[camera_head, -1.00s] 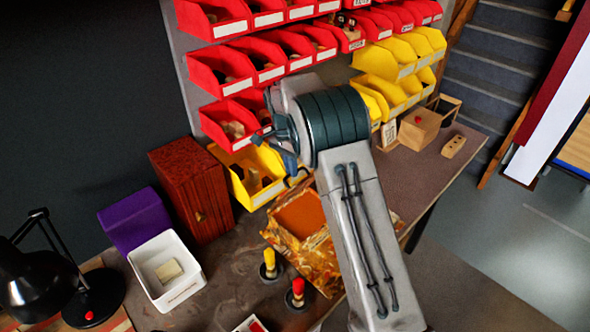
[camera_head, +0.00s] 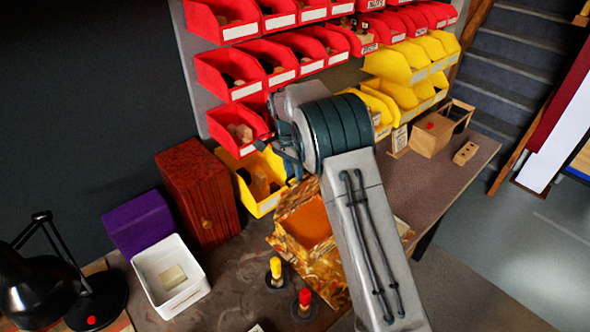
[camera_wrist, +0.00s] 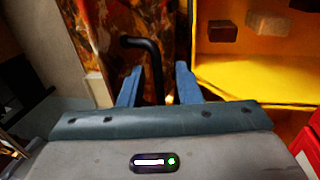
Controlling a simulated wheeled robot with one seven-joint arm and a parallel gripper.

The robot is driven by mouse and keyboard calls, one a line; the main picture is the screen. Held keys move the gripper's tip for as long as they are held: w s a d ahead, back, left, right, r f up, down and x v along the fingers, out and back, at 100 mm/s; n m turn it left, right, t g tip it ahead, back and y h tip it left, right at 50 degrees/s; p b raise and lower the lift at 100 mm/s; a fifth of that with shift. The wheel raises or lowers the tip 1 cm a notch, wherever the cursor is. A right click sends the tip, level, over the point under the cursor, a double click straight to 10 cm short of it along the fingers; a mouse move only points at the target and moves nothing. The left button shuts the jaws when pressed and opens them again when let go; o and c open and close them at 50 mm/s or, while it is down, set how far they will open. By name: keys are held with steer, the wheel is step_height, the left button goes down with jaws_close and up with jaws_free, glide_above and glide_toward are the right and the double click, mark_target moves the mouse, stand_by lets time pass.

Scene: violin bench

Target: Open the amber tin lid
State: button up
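The amber tin (camera_head: 305,226) is a box with marbled amber and brown sides and a flat orange area on top, on the bench below my arm. My arm hides its right part, and I cannot tell how its lid stands. My gripper (camera_head: 290,166) is above the tin's back left side, beside the yellow bin. In the wrist view, my gripper (camera_wrist: 159,66) has its two blue fingers apart. A bent black handle (camera_wrist: 152,62) in front of a marbled amber surface (camera_wrist: 110,22) passes between them, with gaps visible on both sides.
A yellow bin (camera_head: 265,207) stands close behind the tin, and red bins (camera_head: 235,75) hang above. A yellow-topped (camera_head: 275,272) and a red-topped (camera_head: 304,302) piece stand in front of the tin. A brown cabinet (camera_head: 197,190) and white tray (camera_head: 190,295) are left.

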step_height(320, 180, up, 8)
steer(key=w+a+b, duration=0.1)
stand_by(0.5)
steer(key=shift+w+f, duration=0.1)
steer(key=s+d+r+n+t+y, duration=0.2)
steer(key=s+d+r+n, duration=0.3)
steer(key=s+d+r, duration=0.75)
steer(key=s+d+f+n+t, duration=0.1)
steer(key=s+d+f+n, duration=0.1)
steer(key=s, duration=0.8)
steer(key=s+d+f+n+t, duration=0.2)
steer(key=s+d+f, duration=0.2)
steer(key=s, duration=0.7)
steer(key=shift+s+f+n+h, duration=0.2)
steer(key=shift+s+n+h, duration=0.05)
steer(key=shift+n+h, duration=0.05)
